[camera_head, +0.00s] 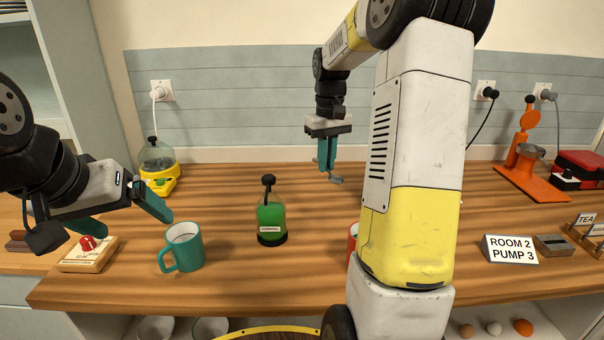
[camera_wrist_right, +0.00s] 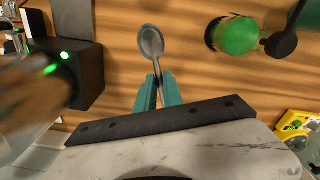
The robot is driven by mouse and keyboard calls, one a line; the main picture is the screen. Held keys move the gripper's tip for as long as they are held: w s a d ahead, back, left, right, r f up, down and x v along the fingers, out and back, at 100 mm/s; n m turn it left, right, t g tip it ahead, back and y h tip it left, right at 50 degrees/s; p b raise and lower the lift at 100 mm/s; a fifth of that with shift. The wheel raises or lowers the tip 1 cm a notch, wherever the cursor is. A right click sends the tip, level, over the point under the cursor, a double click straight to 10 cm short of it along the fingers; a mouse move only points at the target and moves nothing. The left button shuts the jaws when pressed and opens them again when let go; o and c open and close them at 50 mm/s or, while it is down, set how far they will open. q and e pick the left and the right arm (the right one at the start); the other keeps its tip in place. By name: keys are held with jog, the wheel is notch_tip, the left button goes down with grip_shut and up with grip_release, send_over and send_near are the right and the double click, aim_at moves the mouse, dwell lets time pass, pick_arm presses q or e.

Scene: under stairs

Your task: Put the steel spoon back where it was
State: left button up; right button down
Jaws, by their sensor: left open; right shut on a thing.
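The steel spoon (camera_wrist_right: 152,45) is held in my right gripper (camera_wrist_right: 158,88), its bowl pointing away from the jaws in the right wrist view. In the head view the right gripper (camera_head: 326,160) hangs over the back part of the wooden counter, with the spoon's bowl (camera_head: 336,180) just below the teal fingertips. I cannot tell how far the spoon is above the wood. My left gripper (camera_head: 128,214) is open and empty at the left, near the teal mug (camera_head: 182,248).
A green pump bottle (camera_head: 271,220) stands mid-counter, left of the right gripper. A red mug (camera_head: 352,240) is mostly hidden behind my right arm. A "ROOM 2 PUMP 3" sign (camera_head: 510,249) and an orange stand (camera_head: 532,180) are at right. A yellow-based appliance (camera_head: 160,180) stands back left.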

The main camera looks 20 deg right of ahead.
send_near(323, 216)
jog(key=shift+f, duration=2.65)
jog(key=shift+f, duration=0.5)
jog(key=c, duration=1.4)
grip_release()
